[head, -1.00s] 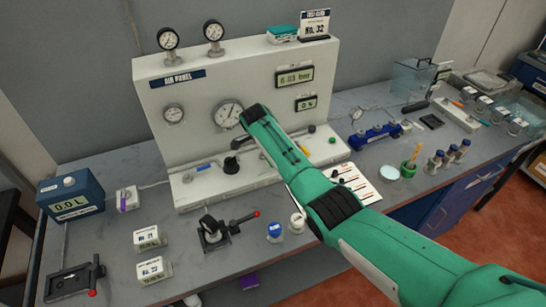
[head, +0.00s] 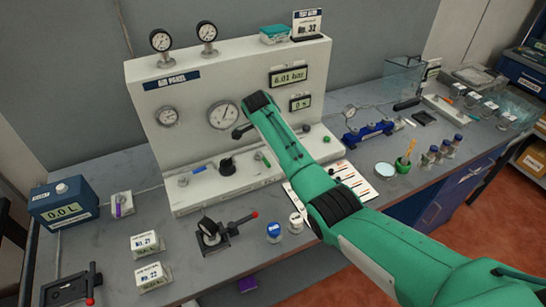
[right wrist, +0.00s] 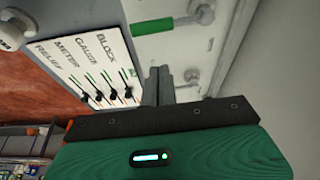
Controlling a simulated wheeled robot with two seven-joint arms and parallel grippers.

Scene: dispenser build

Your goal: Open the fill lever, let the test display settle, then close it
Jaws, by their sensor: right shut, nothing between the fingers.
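The white air panel (head: 175,110) stands on the bench. Along its base are a blue-handled lever (head: 198,169), a black knob (head: 227,166) and a green-handled lever (head: 262,158); no readable label tells which one is the fill lever. The pressure display (head: 289,77) reads about 6.01 bar and a smaller display (head: 300,104) below reads 0 s. My right gripper (right wrist: 158,87) is shut and empty in the right wrist view. A green handle (right wrist: 166,25) is beyond its fingertips, apart from them. In the head view my right arm hides the fingers. My left gripper is not in view.
A label card (right wrist: 95,55) with BLOCK, GAUGE, METER and RELIEF lies beside the panel base. A black lever fixture (head: 213,238), blue-capped jar (head: 274,230) and white number blocks (head: 147,243) stand in front. Bottles and a blue manifold (head: 368,133) are on the right.

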